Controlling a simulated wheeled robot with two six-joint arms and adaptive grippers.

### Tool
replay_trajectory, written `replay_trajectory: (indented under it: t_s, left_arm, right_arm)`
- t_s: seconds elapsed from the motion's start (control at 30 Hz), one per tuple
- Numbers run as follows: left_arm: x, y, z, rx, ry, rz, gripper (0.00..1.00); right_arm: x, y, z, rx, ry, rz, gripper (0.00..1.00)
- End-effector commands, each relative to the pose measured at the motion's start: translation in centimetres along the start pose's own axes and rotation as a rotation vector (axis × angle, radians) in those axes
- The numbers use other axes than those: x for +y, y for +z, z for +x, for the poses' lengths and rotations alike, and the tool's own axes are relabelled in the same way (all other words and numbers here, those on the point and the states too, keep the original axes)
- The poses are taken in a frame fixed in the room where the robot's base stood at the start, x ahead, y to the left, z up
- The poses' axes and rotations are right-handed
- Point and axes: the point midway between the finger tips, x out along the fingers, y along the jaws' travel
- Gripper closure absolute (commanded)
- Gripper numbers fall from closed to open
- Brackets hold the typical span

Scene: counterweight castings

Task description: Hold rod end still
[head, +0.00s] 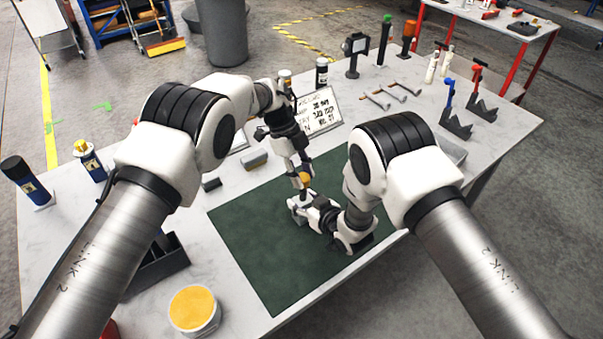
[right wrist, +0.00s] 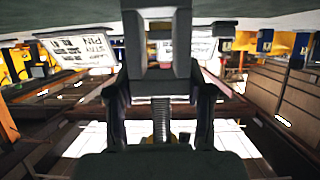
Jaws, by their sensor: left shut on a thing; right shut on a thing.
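My left gripper (head: 300,168) points down over the green mat (head: 255,255), near its far part. It is shut on a small part with an orange-yellow patch (head: 305,178), perhaps the rod end; its shape is mostly hidden. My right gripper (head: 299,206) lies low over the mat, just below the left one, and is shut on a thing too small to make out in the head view.
A white sign (head: 318,112) stands behind the grippers. A tub with a yellow top (head: 194,309) and a dark bin (head: 158,265) are front left. The mat's near part is clear.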

Motion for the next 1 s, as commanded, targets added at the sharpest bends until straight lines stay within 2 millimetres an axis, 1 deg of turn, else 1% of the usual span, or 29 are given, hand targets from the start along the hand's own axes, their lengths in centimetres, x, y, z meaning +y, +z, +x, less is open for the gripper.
replay_trajectory:
  t_s: [0.03, 0.1, 0.17, 0.47, 0.5, 0.53, 0.87, 1.0]
  left_arm:
    - [-0.2, -0.1, 0.2, 0.002, 0.031, 0.086, 0.93]
    - [-0.2, -0.1, 0.1, 0.003, 0.069, 0.178, 0.93]
    - [-0.1, -0.1, 0.1, 0.002, 0.089, 0.223, 0.93]
    - [0.0, -0.1, 0.0, 0.003, 0.098, 0.24, 0.93]
    - [0.0, -0.1, 0.0, 0.003, 0.098, 0.24, 0.5]
    - [0.0, -0.1, 0.0, 0.003, 0.098, 0.239, 0.39]
    - [-0.1, -0.1, -0.2, 0.001, 0.097, 0.238, 0.39]
    - [-0.1, -0.7, -1.7, -0.001, 0.095, 0.238, 0.39]
  right_arm:
    - [-0.1, 0.2, 0.0, -0.004, -0.003, -0.001, 1.0]
    - [-0.1, 0.2, 0.0, -0.004, -0.003, -0.002, 1.0]
    - [-0.2, 0.1, 0.0, -0.004, -0.003, -0.002, 1.0]
    - [-0.1, 0.2, 0.0, -0.004, -0.003, -0.001, 1.0]
    - [-0.1, 0.2, 0.0, -0.004, -0.003, -0.001, 1.0]
    - [-0.1, 0.2, 0.0, -0.004, -0.003, -0.001, 1.0]
    - [-0.1, 0.2, 0.0, -0.004, -0.002, 0.0, 1.0]
    - [-0.1, 0.2, 0.0, -0.004, -0.002, 0.0, 1.0]
